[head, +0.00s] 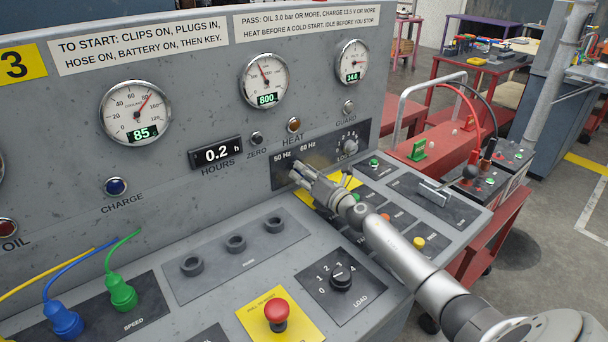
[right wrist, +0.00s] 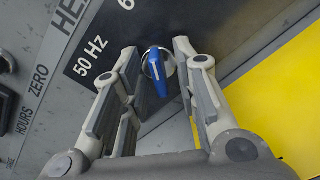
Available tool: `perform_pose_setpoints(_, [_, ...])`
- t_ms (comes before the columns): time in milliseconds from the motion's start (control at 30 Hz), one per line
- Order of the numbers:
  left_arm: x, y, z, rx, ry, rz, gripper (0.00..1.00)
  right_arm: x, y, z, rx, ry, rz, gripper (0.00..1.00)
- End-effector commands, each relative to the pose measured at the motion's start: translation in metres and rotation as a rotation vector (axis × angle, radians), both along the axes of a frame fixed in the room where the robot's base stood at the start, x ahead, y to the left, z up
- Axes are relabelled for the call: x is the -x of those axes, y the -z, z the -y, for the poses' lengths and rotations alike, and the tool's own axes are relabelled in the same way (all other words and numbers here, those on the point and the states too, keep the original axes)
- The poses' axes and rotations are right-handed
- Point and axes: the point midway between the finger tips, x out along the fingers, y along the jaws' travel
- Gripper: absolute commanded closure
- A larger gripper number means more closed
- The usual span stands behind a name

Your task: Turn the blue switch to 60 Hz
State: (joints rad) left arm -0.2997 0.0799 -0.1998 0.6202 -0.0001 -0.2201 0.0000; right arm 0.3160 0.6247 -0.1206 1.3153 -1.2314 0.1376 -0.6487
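The blue switch (right wrist: 157,72) is a small blue lever with a white line on a round metal base, on a dark plate marked 50 Hz and 60 Hz. In the right wrist view it stands between the two fingertips of my right gripper (right wrist: 158,58). The fingers are open, one on each side, with a visible gap to the blue lever. In the head view my right gripper (head: 296,172) reaches to the dark plate (head: 321,153) below the 50 Hz label and hides the switch. I cannot tell which mark the lever points to. My left gripper is not in view.
A yellow plate (right wrist: 280,100) lies right beside the gripper. The sloping desk carries a load knob (head: 341,280), a red stop button (head: 277,312) and colored plugs (head: 121,292). A small knob (head: 349,146) sits right of the Hz marks. A red cart (head: 440,150) stands at right.

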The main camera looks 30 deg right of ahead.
Motion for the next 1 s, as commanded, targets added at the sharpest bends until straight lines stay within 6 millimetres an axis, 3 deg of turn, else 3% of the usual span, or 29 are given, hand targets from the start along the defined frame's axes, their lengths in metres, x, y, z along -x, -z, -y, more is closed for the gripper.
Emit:
perform_pose_setpoints(433, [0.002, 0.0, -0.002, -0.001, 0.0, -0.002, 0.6, 0.009, 0.0, 0.001, 0.005, 0.001, 0.0, 0.7])
perform_pose_setpoints(1000, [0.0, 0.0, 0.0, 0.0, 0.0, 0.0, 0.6, 0.089, 0.001, 0.007, 0.002, 0.0, -0.002, 0.7])
